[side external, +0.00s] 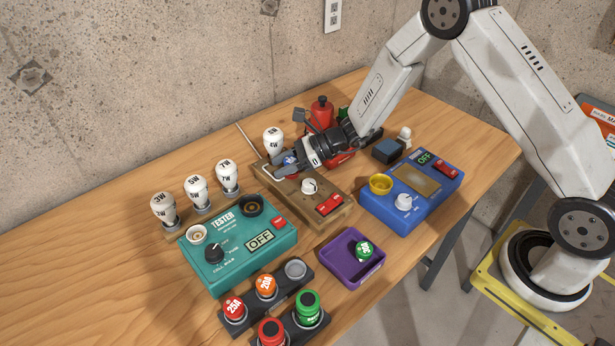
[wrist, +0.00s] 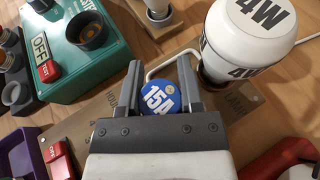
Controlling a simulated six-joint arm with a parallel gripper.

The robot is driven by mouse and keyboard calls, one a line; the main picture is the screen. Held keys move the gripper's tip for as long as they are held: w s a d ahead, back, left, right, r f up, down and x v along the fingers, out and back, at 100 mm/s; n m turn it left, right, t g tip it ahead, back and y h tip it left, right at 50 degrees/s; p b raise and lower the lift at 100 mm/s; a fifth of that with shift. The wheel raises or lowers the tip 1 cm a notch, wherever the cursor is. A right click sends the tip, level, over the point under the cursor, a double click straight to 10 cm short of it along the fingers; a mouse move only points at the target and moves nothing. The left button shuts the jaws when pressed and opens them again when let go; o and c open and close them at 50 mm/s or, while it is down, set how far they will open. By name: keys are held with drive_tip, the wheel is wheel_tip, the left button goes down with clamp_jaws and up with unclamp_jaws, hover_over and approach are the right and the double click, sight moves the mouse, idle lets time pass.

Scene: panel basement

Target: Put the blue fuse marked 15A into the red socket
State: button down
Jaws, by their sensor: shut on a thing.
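The blue fuse marked 15A (wrist: 160,98) is between the fingers of my gripper (wrist: 159,82) in the wrist view, its marked top facing the camera. In the side view my gripper (side external: 286,165) is low over the brown wooden panel (side external: 345,217), and a small part of the blue fuse (side external: 289,160) shows. I cannot tell whether the fuse touches the panel, as the fingers hide its lower end. I cannot make out a red socket clearly. A red thing (side external: 340,159) shows partly behind my gripper, and a red shape (wrist: 283,163) is at the lower right of the wrist view.
A 4W bulb (side external: 273,140) stands close to my gripper. A teal tester (side external: 238,245), a blue device (side external: 412,192), a purple tray (side external: 351,258) with a green fuse (side external: 364,251), and a fuse rack (side external: 254,291) stand around the panel. Several bulbs stand at left.

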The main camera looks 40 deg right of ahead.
drive_tip(key=shift+f, duration=0.2)
drive_tip(key=c, duration=0.5)
unclamp_jaws()
drive_tip(key=shift+c, duration=0.2)
drive_tip(key=shift+s+d, duration=0.1)
drive_tip(key=shift+d, duration=0.05)
drive_tip(key=v, duration=1)
drive_tip(key=shift+s+d+r, duration=0.15)
drive_tip(key=shift+d, duration=0.1)
idle(0.6)
